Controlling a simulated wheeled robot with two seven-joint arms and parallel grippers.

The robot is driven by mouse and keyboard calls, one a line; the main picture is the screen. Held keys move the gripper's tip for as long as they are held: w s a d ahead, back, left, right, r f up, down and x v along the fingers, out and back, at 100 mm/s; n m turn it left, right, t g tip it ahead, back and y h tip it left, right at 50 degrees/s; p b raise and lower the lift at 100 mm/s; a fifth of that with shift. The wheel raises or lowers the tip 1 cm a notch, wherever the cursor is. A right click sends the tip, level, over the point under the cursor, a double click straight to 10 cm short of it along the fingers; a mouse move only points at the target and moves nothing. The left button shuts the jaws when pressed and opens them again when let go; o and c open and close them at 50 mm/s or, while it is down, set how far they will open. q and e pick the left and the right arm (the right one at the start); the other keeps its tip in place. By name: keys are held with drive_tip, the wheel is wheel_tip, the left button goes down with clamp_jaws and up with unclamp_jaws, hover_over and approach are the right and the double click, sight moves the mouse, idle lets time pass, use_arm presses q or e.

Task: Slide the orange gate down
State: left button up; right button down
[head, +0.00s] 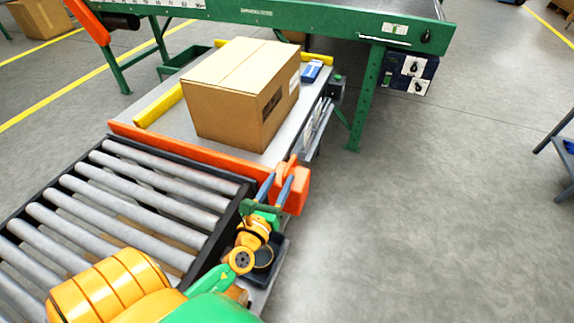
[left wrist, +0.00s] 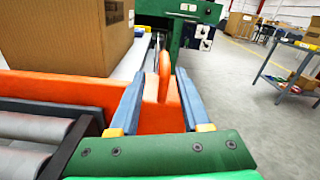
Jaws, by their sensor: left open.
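The orange gate (head: 190,146) is a long bar standing across the end of the roller conveyor, between the rollers and the table with the box. Its right end has a thicker orange block with an upright orange tab (head: 291,168). In the left wrist view the gate (left wrist: 60,90) runs in from the left and the tab (left wrist: 164,75) stands between my fingers. My left gripper (head: 283,180) is open, with its blue-grey fingers on either side of the tab. I cannot tell whether they touch it. My right gripper is not in view.
A cardboard box (head: 235,100) sits on the grey table behind the gate, beside a yellow guide rail (head: 158,106). The roller conveyor (head: 120,200) lies in front. A green machine frame (head: 300,20) stands behind.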

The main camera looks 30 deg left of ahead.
sight(293, 159)
use_arm(q)
drive_tip(key=shift+w+r, duration=0.1)
drive_tip(key=shift+w, duration=0.2)
drive_tip(key=x, duration=0.5)
drive_tip(key=shift+w+d+r, duration=0.15)
drive_tip(key=shift+d+r, duration=0.05)
drive_tip(key=shift+d, duration=0.1)
drive_tip(key=shift+w+a+f, duration=0.1)
drive_tip(key=shift+w+a, duration=0.05)
drive_tip(key=shift+w, duration=0.25)
drive_tip(key=shift+s, duration=0.1)
drive_tip(key=shift+c, duration=0.7)
clamp_jaws()
